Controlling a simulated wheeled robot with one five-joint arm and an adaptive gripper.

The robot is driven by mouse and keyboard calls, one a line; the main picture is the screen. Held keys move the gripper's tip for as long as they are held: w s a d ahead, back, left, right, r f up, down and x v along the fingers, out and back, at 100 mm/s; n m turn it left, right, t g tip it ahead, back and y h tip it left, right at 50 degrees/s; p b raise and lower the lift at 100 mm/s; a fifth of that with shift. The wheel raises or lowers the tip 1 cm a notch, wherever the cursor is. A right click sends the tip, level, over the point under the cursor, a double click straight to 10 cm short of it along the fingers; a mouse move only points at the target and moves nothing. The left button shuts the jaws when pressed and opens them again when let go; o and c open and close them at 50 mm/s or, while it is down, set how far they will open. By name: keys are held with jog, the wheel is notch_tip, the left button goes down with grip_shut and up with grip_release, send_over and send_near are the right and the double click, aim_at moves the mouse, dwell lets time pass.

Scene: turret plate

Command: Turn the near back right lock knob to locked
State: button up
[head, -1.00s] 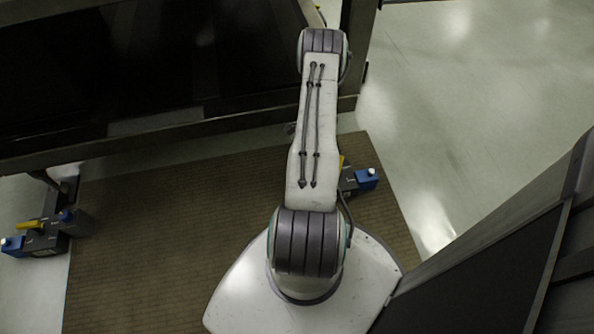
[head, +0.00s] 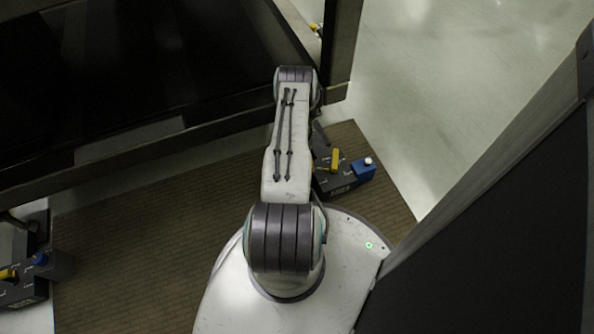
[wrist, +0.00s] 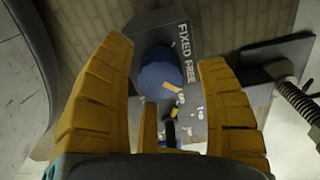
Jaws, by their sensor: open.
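In the wrist view a round blue knob (wrist: 160,72) sits on a grey plate (wrist: 175,20) lettered FIXED and FREE. My gripper (wrist: 165,55) is open, its two yellow fingers on either side of the knob in the picture. I cannot tell whether they touch it. The knob's pointer setting is unclear.
A similar unit (head: 22,292) stands at the lower left. A large dark framed structure (head: 120,150) fills the upper left. A brown mat (head: 150,235) covers the floor below it. A tall dark panel (head: 500,240) stands close on the right. Pale floor is open at the upper right.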

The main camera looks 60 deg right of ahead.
jog(key=shift+f, duration=0.5)
jog(key=c, duration=1.2)
